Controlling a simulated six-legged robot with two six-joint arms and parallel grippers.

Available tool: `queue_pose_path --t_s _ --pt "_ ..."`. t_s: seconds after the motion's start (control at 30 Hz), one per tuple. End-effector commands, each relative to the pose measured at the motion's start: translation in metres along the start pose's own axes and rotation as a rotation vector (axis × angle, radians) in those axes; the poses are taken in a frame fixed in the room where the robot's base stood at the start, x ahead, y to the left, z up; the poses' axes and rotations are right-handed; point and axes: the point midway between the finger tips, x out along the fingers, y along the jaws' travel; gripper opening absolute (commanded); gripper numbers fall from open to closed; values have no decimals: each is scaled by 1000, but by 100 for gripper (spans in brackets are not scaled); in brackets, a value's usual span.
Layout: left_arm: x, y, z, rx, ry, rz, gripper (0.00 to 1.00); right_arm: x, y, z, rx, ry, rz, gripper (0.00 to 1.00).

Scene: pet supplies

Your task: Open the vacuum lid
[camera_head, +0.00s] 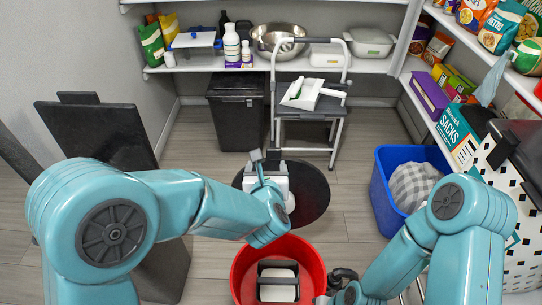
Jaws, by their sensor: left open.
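A red round tub (241,262), seemingly the vacuum body, stands at the bottom centre, with a black frame and a white part inside. A dark round disc (317,187), which looks like its lid, shows just behind the tub; whether they are joined is unclear. My left gripper (265,158) is open over the disc's far edge, its grey fingers pointing away from me. Whether it touches the disc is unclear. My right arm reaches in at the lower right beside the tub; its gripper is not clearly seen.
A blue bin (382,192) with a checked cloth stands at the right. A step stool (311,110) and a dark bin (238,112) stand at the back below a loaded shelf (190,68). A tall dark bin (105,135) stands at the left. Some floor beyond the disc is clear.

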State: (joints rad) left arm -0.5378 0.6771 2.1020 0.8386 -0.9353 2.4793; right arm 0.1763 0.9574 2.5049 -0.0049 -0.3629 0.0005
Motion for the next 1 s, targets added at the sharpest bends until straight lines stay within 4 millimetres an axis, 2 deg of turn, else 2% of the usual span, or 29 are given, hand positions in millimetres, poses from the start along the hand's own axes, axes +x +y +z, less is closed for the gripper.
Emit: queue_pose_path --t_s 0.03,0.1,0.27,0.7,0.8,1.0 --pt "-2 -8 -5 5 -8 -15 73 8 3 0 0 0 0 0" --pt "-3 -15 -5 10 -13 -27 73 9 3 0 0 0 0 0" --pt "11 -16 -5 12 -12 -28 73 8 3 0 0 0 0 0" --pt "116 -16 -3 13 -11 -28 73 10 4 0 0 0 0 0" --pt "136 -16 -3 13 -11 -28 73 10 4 0 0 0 0 0" --pt "157 -17 -2 14 -11 -28 73 10 4 0 0 0 0 0"
